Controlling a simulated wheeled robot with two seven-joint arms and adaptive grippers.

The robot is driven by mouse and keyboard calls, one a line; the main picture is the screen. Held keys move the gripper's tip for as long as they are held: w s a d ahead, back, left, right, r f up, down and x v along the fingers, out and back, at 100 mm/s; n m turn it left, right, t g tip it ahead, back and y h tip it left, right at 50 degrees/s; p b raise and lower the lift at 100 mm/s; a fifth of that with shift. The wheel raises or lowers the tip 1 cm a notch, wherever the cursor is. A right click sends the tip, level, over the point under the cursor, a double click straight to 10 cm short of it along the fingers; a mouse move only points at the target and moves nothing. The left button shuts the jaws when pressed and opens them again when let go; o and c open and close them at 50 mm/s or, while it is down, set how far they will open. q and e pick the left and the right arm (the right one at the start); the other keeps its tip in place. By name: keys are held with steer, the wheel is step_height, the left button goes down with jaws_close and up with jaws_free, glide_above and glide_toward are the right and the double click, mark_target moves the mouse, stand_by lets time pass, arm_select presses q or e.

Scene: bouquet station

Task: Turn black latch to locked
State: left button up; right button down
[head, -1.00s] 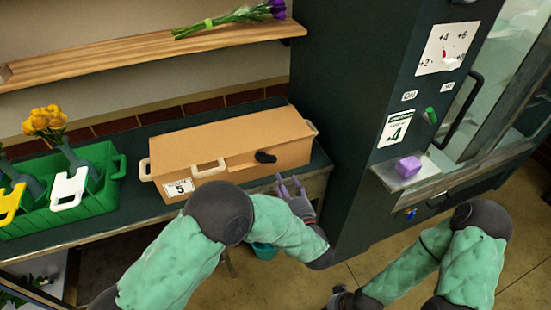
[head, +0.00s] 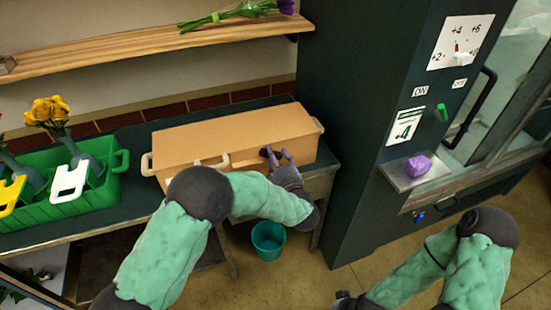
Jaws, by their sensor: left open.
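The black latch (head: 264,152) is on the front face of the tan box (head: 230,128), right of its middle, and is partly hidden by my left gripper. The box stands on the dark counter with its lid down. My left forearm hides the lower front of the box. My right gripper (head: 342,300) is low at the bottom edge, mostly cut off, and its fingers do not show clearly.
A green crate (head: 85,208) with yellow flowers stands left of the box. A tall dark cabinet (head: 362,110) with a green switch, a small shelf and a purple item is on the right. A teal bucket (head: 268,242) stands on the floor. A wooden shelf (head: 150,48) hangs above.

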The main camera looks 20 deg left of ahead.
arm_select(q)
jaws_close()
steer(key=shift+s+r+n+b, duration=0.1)
steer(key=shift+n+b, duration=0.8)
steer(key=shift+n, duration=0.65)
steer(key=shift+r+n+b, duration=0.1)
steer(key=shift+n+b, duration=0.8)
steer(key=shift+n, duration=0.65)
